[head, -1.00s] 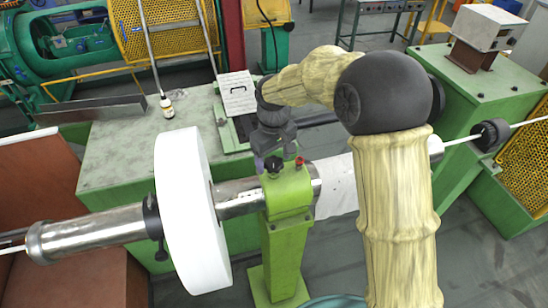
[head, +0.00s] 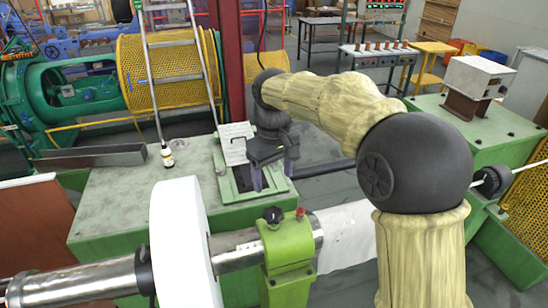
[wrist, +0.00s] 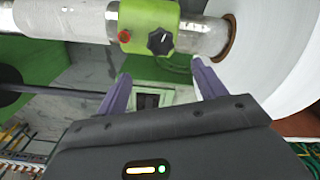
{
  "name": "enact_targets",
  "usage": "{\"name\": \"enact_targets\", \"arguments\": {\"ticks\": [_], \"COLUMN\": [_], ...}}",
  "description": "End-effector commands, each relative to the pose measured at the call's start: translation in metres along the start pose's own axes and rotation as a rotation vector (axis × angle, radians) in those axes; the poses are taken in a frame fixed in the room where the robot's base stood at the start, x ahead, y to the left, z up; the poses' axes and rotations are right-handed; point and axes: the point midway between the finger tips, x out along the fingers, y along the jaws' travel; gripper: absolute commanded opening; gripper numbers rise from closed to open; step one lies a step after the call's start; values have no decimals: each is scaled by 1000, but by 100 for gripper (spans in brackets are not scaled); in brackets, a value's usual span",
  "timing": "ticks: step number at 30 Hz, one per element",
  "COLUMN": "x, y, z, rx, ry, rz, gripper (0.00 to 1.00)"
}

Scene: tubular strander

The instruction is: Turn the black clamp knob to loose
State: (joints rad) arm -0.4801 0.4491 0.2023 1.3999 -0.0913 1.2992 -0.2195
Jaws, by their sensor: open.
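The black clamp knob (head: 273,215) sits on top of the green clamp block (head: 288,245) in the head view. In the wrist view the knob (wrist: 161,40) is lobed, with a white pointer line, on the green clamp (wrist: 150,14). My gripper (head: 271,185) is open and empty, behind and above the clamp, apart from the knob. In the wrist view its two purple fingers (wrist: 160,78) are spread, with the knob beyond and above their tips.
A small red part (head: 300,212) stands right beside the knob. A steel tube (head: 80,282) runs through the clamp, with a large white roll (head: 180,250) to its left.

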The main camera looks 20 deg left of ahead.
Motion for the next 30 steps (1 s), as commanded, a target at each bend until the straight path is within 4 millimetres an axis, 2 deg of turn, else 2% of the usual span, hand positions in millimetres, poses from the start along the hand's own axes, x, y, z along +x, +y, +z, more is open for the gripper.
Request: {"name": "enact_targets", "arguments": {"ticks": [6, 12, 23, 26, 30], "x": [-40, -56, -55, -49, -28], "y": [0, 0, 2, 9, 30], "z": [-1, 0, 1, 7, 27], "rx": [-1, -1, 4, 29, 106], "ry": [3, 0, 0, 5, 20], "rz": [0, 0, 0, 4, 14], "gripper": [70, 70, 70, 70, 70]}}
